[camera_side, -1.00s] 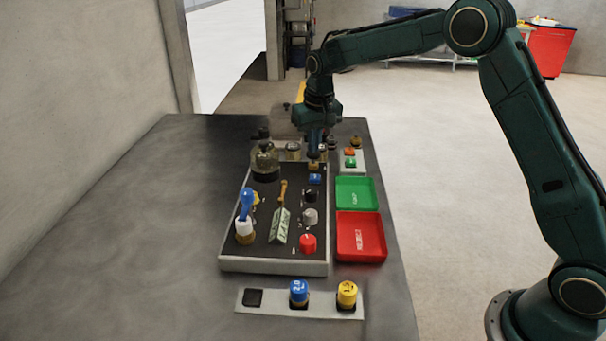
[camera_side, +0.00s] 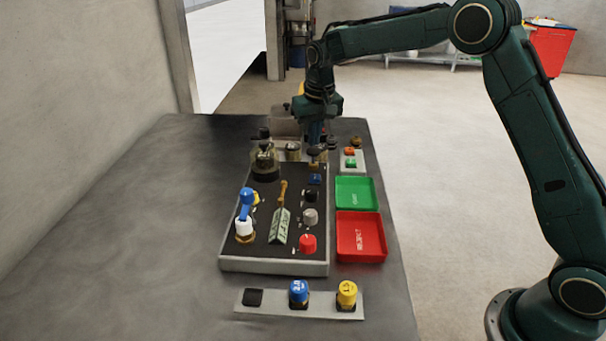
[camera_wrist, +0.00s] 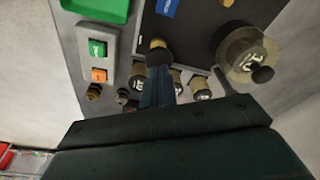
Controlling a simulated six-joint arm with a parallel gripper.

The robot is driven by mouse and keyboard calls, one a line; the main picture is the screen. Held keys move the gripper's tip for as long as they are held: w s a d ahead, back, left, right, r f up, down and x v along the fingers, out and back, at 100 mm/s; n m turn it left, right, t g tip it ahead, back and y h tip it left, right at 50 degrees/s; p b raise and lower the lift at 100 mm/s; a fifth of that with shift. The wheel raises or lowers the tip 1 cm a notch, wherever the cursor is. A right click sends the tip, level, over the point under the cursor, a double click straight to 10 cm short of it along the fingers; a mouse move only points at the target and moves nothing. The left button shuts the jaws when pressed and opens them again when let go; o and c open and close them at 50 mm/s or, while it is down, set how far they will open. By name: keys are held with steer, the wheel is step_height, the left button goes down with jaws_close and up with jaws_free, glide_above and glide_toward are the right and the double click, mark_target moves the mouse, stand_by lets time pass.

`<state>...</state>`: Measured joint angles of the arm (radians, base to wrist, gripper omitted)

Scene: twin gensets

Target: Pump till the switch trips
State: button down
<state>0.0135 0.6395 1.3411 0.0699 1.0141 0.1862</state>
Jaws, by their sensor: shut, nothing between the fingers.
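My gripper (camera_side: 315,143) is shut and empty, pointing down over the far end of the dark panel (camera_side: 268,232). In the wrist view my gripper (camera_wrist: 160,72) reaches a small brass-topped black knob (camera_wrist: 158,48), close above or beside it; I cannot tell whether they touch. A blue part (camera_side: 315,179) sits on the panel just nearer than the knob; it also shows in the wrist view (camera_wrist: 168,6). I cannot tell which part is the pump or which switch trips.
A glass-domed gauge (camera_side: 265,160) stands at the panel's far left. Red (camera_side: 308,243) and grey (camera_side: 310,216) knobs line its right side. A green tray (camera_side: 355,193), a red tray (camera_side: 360,237) and a green-and-orange button box (camera_side: 351,160) lie to the right. The left tabletop is clear.

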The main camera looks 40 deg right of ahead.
mark_target(314, 149)
steer(key=shift+f, duration=1.65)
steer(key=shift+r, duration=0.15)
steer(key=shift+r, duration=2.95)
